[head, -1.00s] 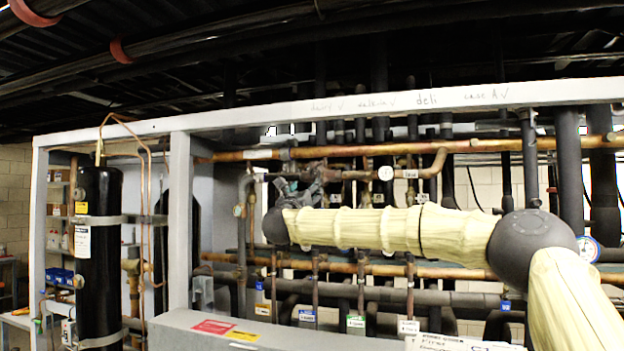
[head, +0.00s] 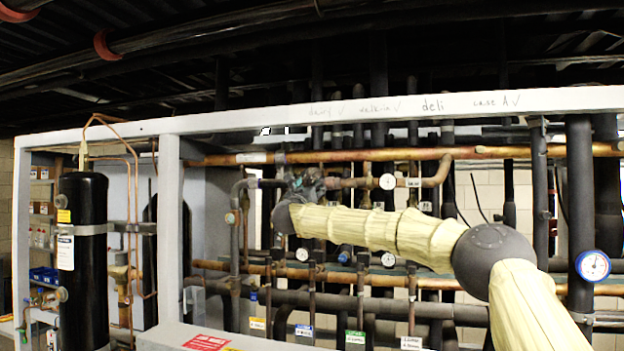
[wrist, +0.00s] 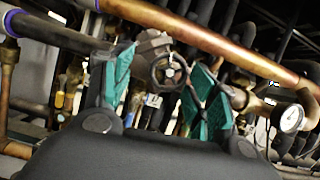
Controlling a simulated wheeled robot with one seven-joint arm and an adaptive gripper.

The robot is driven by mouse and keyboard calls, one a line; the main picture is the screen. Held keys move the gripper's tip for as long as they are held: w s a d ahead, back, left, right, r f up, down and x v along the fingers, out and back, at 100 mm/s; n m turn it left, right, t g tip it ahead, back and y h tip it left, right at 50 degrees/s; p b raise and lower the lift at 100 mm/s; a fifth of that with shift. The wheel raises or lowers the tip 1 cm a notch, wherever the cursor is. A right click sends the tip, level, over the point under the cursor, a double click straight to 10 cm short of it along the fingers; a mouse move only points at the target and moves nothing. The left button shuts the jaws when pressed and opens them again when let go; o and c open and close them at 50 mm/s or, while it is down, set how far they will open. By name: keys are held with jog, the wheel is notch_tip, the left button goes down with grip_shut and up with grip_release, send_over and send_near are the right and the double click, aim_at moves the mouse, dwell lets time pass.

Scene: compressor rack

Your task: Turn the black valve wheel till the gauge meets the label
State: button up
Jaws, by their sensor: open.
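The black valve wheel (wrist: 169,71) shows in the wrist view as a small dark round wheel with a bright centre nut, in front of a grey-brown valve body. My gripper (wrist: 158,78) is open, with one teal-padded finger left of the wheel and one right of it; I cannot tell whether either touches. In the head view my gripper (head: 306,183) is at the valve under the upper copper pipe, and my wrist hides the wheel. A white round gauge (head: 387,182) is right of it, with a small pale label (head: 413,182) beside it. The gauge also shows in the wrist view (wrist: 291,118), its reading too small to tell.
A copper pipe (head: 470,153) runs just above the valve. Dark vertical pipes stand behind and to the right. A blue-rimmed gauge (head: 593,265) is at the far right. A white frame post (head: 170,230) and a black tank (head: 83,260) are at left.

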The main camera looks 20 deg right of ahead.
jog(key=shift+w+d, duration=0.2)
jog(key=shift+w, duration=0.6)
jog(key=shift+s+d+r, duration=0.15)
jog(key=shift+d+r, duration=0.15)
jog(key=shift+d, duration=0.05)
jog(key=shift+s+r+h, duration=0.15)
jog(key=shift+s+r, duration=0.2)
jog(key=shift+s, duration=0.25)
jog(key=shift+s+r+h, duration=0.15)
jog(key=shift+s+r, duration=0.2)
jog(key=shift+s, duration=0.2)
jog(key=shift+w+a+f, duration=0.1)
jog(key=shift+w+f, duration=0.6)
jog(key=shift+w, duration=0.25)
jog(key=c, duration=1)
jog(key=shift+r, duration=0.1)
jog(key=shift+c, duration=0.2)
jog(key=shift+s, duration=0.1)
